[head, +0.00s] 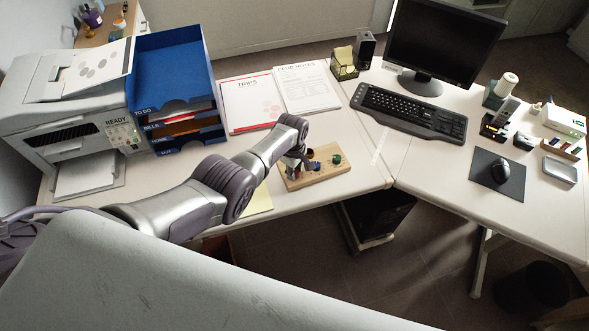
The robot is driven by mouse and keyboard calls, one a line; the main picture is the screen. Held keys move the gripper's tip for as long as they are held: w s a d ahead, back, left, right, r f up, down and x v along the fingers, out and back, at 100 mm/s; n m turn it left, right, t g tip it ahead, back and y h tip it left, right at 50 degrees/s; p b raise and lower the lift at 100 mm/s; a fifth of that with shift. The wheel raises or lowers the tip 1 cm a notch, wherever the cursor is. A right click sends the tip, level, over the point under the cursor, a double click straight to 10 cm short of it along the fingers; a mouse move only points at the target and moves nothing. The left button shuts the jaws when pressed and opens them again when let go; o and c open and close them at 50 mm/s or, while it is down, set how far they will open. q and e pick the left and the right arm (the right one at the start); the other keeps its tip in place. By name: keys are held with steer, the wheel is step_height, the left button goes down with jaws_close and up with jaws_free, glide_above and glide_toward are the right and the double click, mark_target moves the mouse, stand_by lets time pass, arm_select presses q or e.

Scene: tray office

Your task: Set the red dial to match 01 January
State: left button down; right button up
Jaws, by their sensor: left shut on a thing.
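A wooden board (322,175) with small dials lies near the front edge of the left desk. A green dial (337,159) stands at its right end, and a small yellowish part (312,166) shows near its middle. My left gripper (298,164) reaches down over the left part of the board and is shut on the red dial, which its fingers mostly hide. The dial's setting and any date marks are too small to read. My right gripper is out of view.
A blue letter tray stack (172,62) and a grey printer (65,112) stand at the left. Papers titled TRIPS (252,103) and CLUB NOTES (306,89) lie behind the board. A keyboard (409,113) is to the right. The desk right of the board is clear.

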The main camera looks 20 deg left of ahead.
arm_select(q)
steer(key=c, duration=0.9)
jaws_free()
steer(key=shift+o, duration=0.2)
steer(key=shift+r, duration=0.15)
step_height(320, 180, up, 12)
steer(key=shift+s, duration=0.3)
steer(key=shift+a, duration=0.1)
